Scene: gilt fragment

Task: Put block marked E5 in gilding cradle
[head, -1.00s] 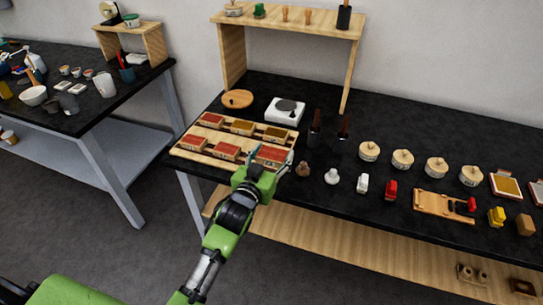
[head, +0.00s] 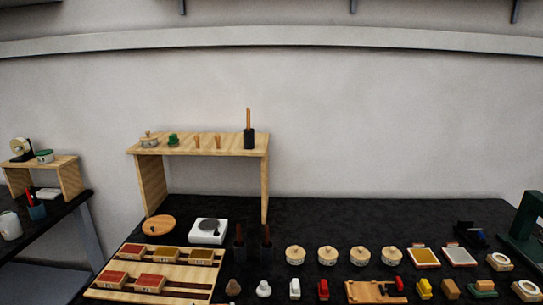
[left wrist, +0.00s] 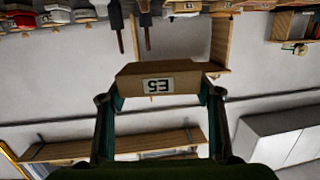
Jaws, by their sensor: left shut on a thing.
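The block marked E5 (left wrist: 170,72) is in the left wrist view, a wooden block with a white label that reads upside down. My left gripper (left wrist: 160,96) is shut on it, one finger at each side, and holds it up clear of any surface. Neither this gripper nor the block shows in the head view. A low wooden holder (head: 360,291) with black and red parts lies at the front of the bench; I cannot tell for sure that it is the gilding cradle. My right gripper is in neither view.
A wooden rack (head: 196,269) of red and ochre blocks lies at the left, its front right place empty. Round lidded pots (head: 327,256), small coloured pieces and framed pads (head: 424,257) crowd the bench. A wooden shelf (head: 190,148) stands behind.

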